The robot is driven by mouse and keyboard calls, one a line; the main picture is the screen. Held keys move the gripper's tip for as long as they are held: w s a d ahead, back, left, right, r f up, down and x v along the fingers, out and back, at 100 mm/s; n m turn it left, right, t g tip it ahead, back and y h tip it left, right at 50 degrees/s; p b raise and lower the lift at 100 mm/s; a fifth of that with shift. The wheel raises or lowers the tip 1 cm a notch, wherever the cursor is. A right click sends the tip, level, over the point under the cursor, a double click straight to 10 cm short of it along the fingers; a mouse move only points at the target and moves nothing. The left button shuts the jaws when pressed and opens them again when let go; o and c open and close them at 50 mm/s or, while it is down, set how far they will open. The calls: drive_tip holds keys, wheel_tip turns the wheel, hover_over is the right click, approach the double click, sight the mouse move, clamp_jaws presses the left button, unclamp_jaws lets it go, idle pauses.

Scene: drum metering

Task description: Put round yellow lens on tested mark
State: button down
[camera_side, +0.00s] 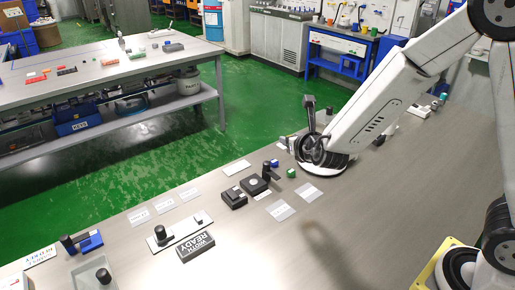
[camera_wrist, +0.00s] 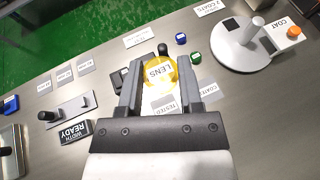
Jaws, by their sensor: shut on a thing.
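The round yellow lens (camera_wrist: 157,72), marked LENS, is between the fingertips of my gripper (camera_wrist: 160,84) in the wrist view. My gripper is shut on it. The tested mark, a white card reading TESTED (camera_wrist: 165,105), shows between the fingers just below the lens in the picture. It is partly covered by my gripper. In the side view a white card (camera_side: 280,209) on the bench looks like this mark, with nothing on it. I cannot make out the lens in the side view. How high the lens is above the bench I cannot tell.
A second card (camera_wrist: 208,90) lies right of the tested mark, partly behind a finger. Green (camera_wrist: 196,57) and blue (camera_wrist: 181,38) blocks and a white disc with a post (camera_wrist: 237,55) stand to the right. Dark knobbed blocks (camera_side: 234,198) and a WIDTH READY block (camera_side: 196,246) stand left.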

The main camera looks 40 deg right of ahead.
wheel_tip(320, 180, down, 9)
drive_tip(key=a, duration=0.1)
idle(0.3)
drive_tip(key=shift+a+f, duration=0.1)
hover_over(254, 183)
drive_tip(key=s, duration=0.2)
wheel_tip(254, 183, down, 8)
drive_tip(key=shift+s+r, duration=0.15)
drive_tip(key=shift+r, duration=0.1)
drive_tip(key=shift+w+f, duration=0.5)
drive_tip(key=shift+f, duration=0.1)
drive_tip(key=shift+w+f+m+h, duration=0.3)
drive_tip(key=shift+w+f, duration=0.1)
drive_tip(key=shift+f, duration=0.05)
drive_tip(key=shift+w+f, duration=0.15)
drive_tip(key=shift+f, duration=1.3)
drive_tip(key=shift+f, duration=0.2)
